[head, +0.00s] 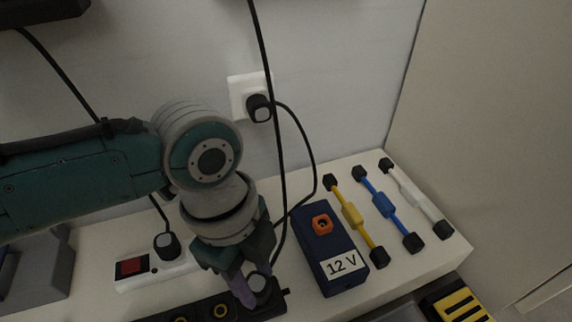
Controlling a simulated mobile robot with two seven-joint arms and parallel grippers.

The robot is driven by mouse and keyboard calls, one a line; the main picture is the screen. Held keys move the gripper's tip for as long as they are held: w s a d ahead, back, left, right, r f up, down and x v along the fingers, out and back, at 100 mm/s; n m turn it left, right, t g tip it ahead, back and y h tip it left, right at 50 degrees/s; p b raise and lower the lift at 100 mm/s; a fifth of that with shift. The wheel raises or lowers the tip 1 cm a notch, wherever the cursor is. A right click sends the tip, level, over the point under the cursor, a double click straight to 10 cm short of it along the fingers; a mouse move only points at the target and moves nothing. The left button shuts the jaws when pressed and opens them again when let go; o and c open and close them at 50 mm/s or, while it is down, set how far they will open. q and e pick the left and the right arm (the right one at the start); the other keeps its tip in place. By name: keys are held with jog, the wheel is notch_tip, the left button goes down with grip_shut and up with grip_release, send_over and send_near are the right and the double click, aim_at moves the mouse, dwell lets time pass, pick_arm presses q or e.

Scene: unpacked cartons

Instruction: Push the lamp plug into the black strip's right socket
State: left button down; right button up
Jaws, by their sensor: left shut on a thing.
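The black strip (203,307) lies at the front edge of the white shelf, partly cut off by the bottom of the picture. Two yellow-ringed sockets show on its left and middle part. My left gripper (248,288) points down at the strip's right end and is shut on the lamp plug (260,283), a dark plug with a pale grey face. The plug is at or just over the strip's right end. The fingers hide the right socket, so I cannot tell whether the plug is in it. A black cable runs up from near the plug. My right gripper is not in view.
A white strip (140,277) with a red switch and a black plug (167,245) lies behind. A blue 12 V box (334,250) stands close to the right. Yellow, blue and white rods (384,205) lie farther right. A wall socket (240,98) holds another plug.

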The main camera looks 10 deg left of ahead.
pick_arm(q)
jog(key=shift+f, duration=0.25)
dwell(0.5)
jog(key=shift+c, duration=1.9)
grip_release()
